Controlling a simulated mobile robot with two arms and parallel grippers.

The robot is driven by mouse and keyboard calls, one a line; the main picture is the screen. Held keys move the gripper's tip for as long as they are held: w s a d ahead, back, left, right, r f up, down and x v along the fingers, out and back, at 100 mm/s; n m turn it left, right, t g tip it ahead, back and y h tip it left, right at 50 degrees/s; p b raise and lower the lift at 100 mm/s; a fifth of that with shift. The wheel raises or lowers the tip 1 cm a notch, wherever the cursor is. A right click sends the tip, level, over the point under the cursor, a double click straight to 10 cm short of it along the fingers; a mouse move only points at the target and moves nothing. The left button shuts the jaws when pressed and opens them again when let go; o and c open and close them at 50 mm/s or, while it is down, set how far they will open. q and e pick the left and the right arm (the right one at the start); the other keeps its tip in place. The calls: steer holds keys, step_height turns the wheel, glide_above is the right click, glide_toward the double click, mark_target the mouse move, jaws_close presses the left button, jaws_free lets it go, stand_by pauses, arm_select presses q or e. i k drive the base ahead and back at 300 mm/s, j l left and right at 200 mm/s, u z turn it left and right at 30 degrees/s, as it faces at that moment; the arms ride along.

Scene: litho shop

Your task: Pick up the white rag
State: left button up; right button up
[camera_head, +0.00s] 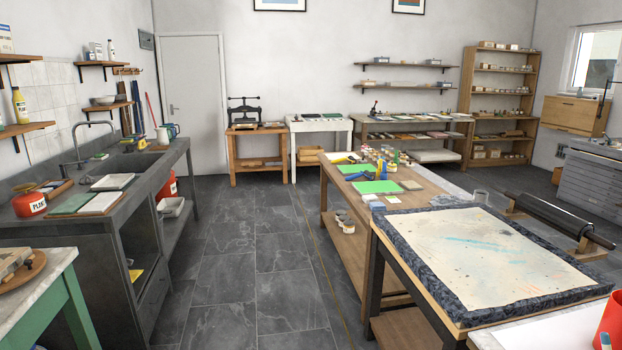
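I cannot pick out a white rag with certainty. A white basin-like thing (172,208) sits on the shelf under that counter. Neither of my grippers is in view.
A grey tiled aisle (250,260) runs clear between the sink counter and the wooden worktable (432,182). A stained pale sheet (480,252) covers a table at the near right. A green-legged table (70,290) stands near left. A roller (555,218) lies at right.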

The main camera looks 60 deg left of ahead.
mark_target(372, 197)
steer(key=u, duration=1.75)
